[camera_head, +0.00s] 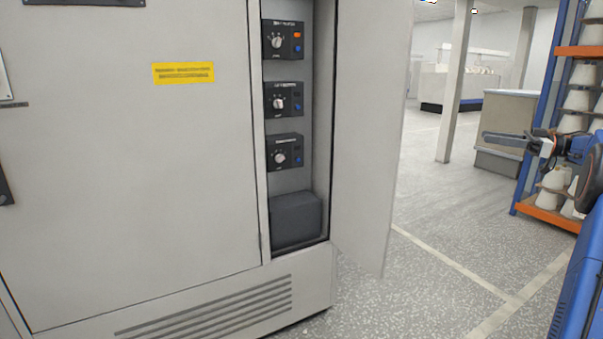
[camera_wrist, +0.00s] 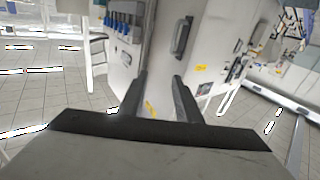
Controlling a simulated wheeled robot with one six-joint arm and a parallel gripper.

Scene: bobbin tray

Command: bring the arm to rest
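My gripper (camera_head: 507,139) is at the right side of the head view, out in the air well to the right of the open cabinet. My arm reaches in from the right edge. In the wrist view my gripper (camera_wrist: 160,78) shows two dark fingers spread apart with a gap between them. Nothing is held in the gap; a grey cabinet (camera_wrist: 218,28) with a handle and yellow labels stands in the background beyond.
A grey cabinet (camera_head: 130,130) fills the left, its door (camera_head: 370,130) swung open on control boxes with knobs (camera_head: 283,99). A rack (camera_head: 550,205) with white cones stands behind my arm. A pillar (camera_head: 455,85) and a counter (camera_head: 510,115) are farther back. Speckled floor lies clear between.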

